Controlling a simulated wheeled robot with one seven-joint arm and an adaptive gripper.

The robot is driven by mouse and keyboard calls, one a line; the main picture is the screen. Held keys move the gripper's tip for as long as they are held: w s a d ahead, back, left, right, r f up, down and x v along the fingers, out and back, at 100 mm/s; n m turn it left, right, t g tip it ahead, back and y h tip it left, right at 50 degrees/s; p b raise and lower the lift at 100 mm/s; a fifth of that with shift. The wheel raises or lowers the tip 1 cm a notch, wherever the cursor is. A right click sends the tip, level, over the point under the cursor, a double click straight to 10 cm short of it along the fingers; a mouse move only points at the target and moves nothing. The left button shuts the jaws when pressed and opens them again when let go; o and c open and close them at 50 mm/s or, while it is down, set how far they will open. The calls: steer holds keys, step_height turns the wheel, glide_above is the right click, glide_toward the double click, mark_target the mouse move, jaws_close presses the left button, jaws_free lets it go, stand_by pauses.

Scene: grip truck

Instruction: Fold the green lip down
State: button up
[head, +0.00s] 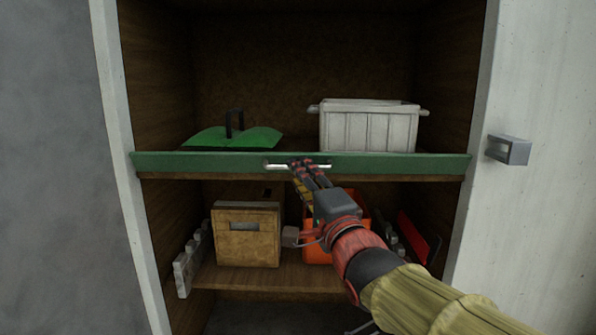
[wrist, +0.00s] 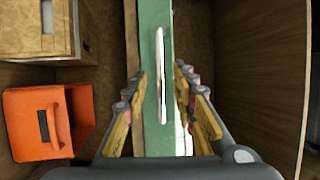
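The green lip (head: 410,164) runs along the front edge of the upper shelf and stands upright. A pale metal handle (head: 275,167) is fixed to its front face. My gripper (head: 308,164) is in front of the lip at the handle. In the wrist view, the fingers (wrist: 160,82) are open, one on either side of the lip (wrist: 153,30). The handle (wrist: 160,65) shows between them. I cannot tell whether the fingers touch the lip. My gripper hides the middle of the handle in the head view.
A white crate (head: 368,130) and a green lidded thing (head: 205,138) stand on the upper shelf behind the lip. A wooden box (head: 248,238) and an orange bin (head: 316,250) stand below. A grey block (head: 508,149) juts from the right panel.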

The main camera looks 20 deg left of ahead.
steer(key=shift+x, duration=1)
steer(key=shift+c, duration=1)
jaws_close()
